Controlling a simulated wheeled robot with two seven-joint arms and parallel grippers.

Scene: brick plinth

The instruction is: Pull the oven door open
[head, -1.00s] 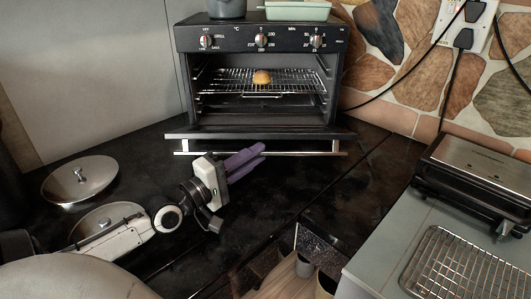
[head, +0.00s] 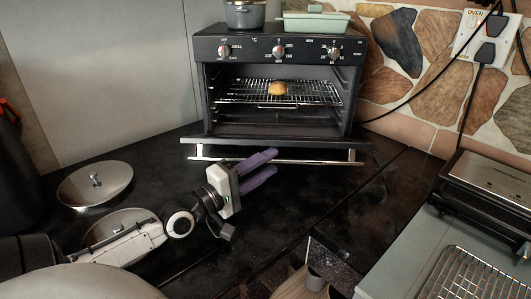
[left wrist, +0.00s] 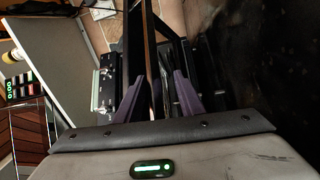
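The black toaster oven (head: 212,100) stands at the back of the counter. Its door (head: 340,145) is folded down nearly flat, with the silver handle bar (head: 320,162) along its front edge. The cavity is open to view. My left gripper (head: 273,162) is in front of the door, its purple fingers apart. The upper finger overlaps the handle bar in the head view; I cannot tell whether it touches. In the left wrist view, the gripper (left wrist: 158,92) shows dark and brown bar-like edges between its spread fingers, with no clear grip. My right gripper is out of view.
A bun (head: 277,89) lies on the wire rack (head: 312,94) inside. A pot (head: 245,14) and green dish (head: 315,23) sit on top. Metal lids (head: 95,185) lie at left. A black-and-steel grill appliance (head: 490,185) stands at right.

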